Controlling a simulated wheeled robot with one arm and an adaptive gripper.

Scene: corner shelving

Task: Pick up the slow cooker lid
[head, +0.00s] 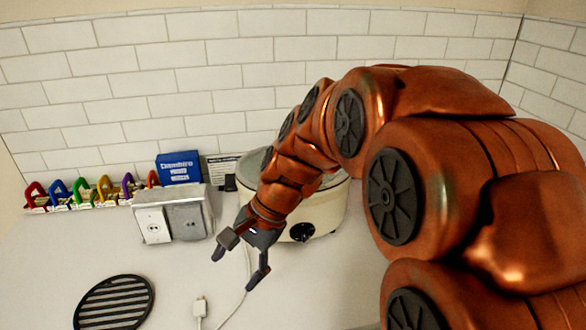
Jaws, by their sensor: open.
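The slow cooker (326,214) is a cream pot with a black front knob, standing on the counter near the back wall. Only small parts of its top show behind my arm. A greyish strip at its top left (246,170) may be the lid, but I cannot tell, and any lid handle is hidden. My gripper (234,272) is open and empty, pointing down in front and to the left of the cooker. It appears apart from the cooker.
A grey outlet box (174,214) stands left of my gripper, with a blue box (179,167) behind it. Several coloured clips (80,193) line the back left. A black round grate (115,303) and a white cable (199,307) lie in front. The front left counter is mostly clear.

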